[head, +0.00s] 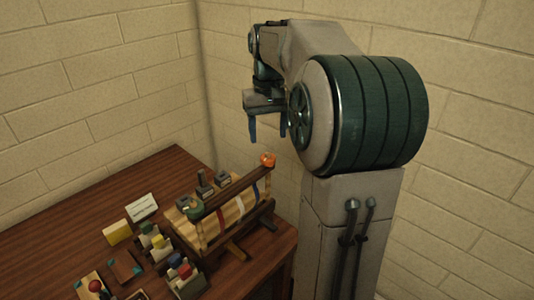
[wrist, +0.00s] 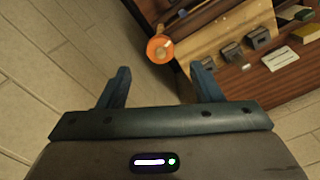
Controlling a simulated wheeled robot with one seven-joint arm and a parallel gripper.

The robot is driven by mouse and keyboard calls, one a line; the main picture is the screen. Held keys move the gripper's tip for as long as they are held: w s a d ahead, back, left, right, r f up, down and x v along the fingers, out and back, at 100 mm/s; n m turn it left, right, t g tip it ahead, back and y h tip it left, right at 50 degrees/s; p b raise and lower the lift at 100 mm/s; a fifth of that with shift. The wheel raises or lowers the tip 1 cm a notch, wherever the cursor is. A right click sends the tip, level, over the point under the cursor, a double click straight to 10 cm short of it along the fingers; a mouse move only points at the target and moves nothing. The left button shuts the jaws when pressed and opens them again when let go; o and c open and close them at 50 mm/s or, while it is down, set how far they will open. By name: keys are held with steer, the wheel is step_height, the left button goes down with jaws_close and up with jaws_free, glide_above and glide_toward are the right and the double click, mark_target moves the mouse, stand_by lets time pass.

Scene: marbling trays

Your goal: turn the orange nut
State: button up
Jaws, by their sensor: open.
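The orange nut (head: 268,159) sits at the top right end of a wooden frame (head: 230,191) on the table. In the wrist view the nut (wrist: 160,49) is round, with a pale centre, at the end of a dark rail. My gripper (head: 267,138) is open and empty, its two blue fingers pointing down above the nut and apart from it. In the wrist view the gripper (wrist: 164,75) has its fingers spread, with the nut beyond the gap between them. Nothing hides the nut.
A brown table (head: 60,212) stands against brick walls. Grey blocks (head: 205,187) sit on the frame's board. A yellow block (head: 117,232), a white card (head: 142,207) and small holders with coloured tops (head: 184,273) stand left and in front. The air around the nut looks clear.

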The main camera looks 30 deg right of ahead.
mark_target(268, 154)
step_height(268, 154, down, 7)
steer(key=shift+f, duration=0.1)
stand_by(0.3)
steer(key=c, duration=1)
